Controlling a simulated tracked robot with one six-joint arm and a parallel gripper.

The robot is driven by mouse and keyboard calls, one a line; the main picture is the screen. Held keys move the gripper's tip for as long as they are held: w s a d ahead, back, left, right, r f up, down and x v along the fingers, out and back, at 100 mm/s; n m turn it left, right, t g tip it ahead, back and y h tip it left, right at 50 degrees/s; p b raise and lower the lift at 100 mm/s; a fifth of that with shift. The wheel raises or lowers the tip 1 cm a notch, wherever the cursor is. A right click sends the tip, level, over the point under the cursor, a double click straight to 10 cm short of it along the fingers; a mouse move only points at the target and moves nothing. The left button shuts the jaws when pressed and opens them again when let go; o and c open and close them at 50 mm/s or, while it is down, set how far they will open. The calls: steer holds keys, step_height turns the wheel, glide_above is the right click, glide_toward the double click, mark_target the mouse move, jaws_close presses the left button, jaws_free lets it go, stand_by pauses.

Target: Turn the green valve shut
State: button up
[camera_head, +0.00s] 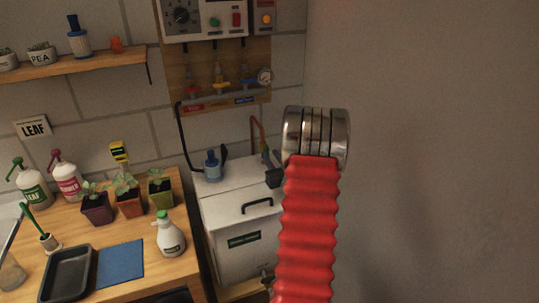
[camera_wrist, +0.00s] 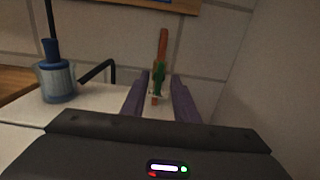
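The green valve handle (camera_wrist: 159,74) shows in the wrist view as a narrow upright green piece in front of an orange-brown pipe (camera_wrist: 163,45). My gripper (camera_wrist: 160,84) is open, with its two purple fingers apart on either side of the valve's line of sight. I cannot tell whether the fingers reach the handle or touch it. In the head view, a reddish pipe (camera_head: 254,130) rises behind the white box.
A white lidded box (camera_head: 230,212) with a black handle stands below. Several coloured valves hang on a wooden board (camera_head: 200,60) above. A plain wall (camera_head: 430,150) bounds the right.

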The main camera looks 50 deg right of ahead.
mark_target(267, 152)
steer(key=shift+x, duration=1.15)
steer(key=shift+c, duration=0.4)
jaws_close()
steer(key=shift+a, duration=0.1)
